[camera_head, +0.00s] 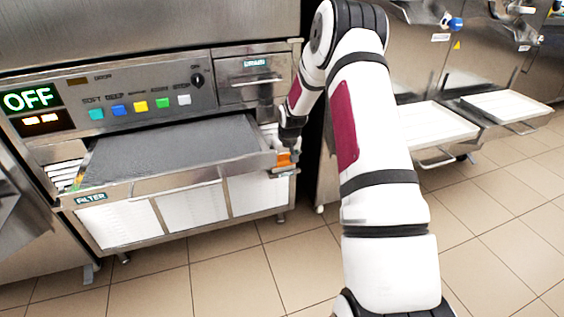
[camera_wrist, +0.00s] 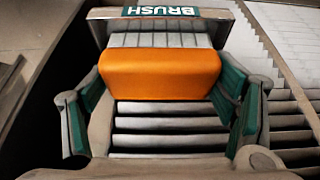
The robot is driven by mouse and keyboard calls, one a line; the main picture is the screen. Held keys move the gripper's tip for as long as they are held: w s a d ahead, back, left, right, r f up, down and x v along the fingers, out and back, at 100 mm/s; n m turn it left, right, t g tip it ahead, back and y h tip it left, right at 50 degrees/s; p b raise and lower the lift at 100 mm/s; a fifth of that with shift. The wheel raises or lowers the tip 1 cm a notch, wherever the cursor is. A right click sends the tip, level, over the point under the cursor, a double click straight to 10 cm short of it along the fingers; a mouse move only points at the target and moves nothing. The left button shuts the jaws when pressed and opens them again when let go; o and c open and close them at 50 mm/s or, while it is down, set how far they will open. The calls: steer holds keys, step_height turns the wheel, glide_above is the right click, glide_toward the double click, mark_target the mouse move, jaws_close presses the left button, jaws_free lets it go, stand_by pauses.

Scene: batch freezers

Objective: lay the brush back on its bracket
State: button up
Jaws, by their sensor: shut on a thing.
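The brush shows as an orange block (camera_wrist: 160,72) in the wrist view and as a small orange patch (camera_head: 284,159) in the head view. My gripper (camera_wrist: 161,88) has its green-padded fingers on both sides of the block and is shut on it. In the head view my gripper (camera_head: 290,138) points down at the machine's front right corner. The bracket with the BRUSH label (camera_wrist: 160,12) lies just beyond the block in the wrist view. Pale slats show behind and below the block. Whether the brush touches the bracket, I cannot tell.
A grey filter bed (camera_head: 170,145) with a FILTER label (camera_head: 90,197) on its front rail lies left of my gripper. Above it is a control panel (camera_head: 140,100) with coloured buttons and an OFF display. White trays (camera_head: 435,125) stand to the right. Tiled floor is clear in front.

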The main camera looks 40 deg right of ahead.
steer(key=shift+f, duration=0.1)
steer(key=o, duration=1.1)
steer(key=shift+r, duration=0.35)
steer(key=p+v, duration=0.3)
steer(key=v, duration=0.4)
steer(key=shift+s, duration=0.1)
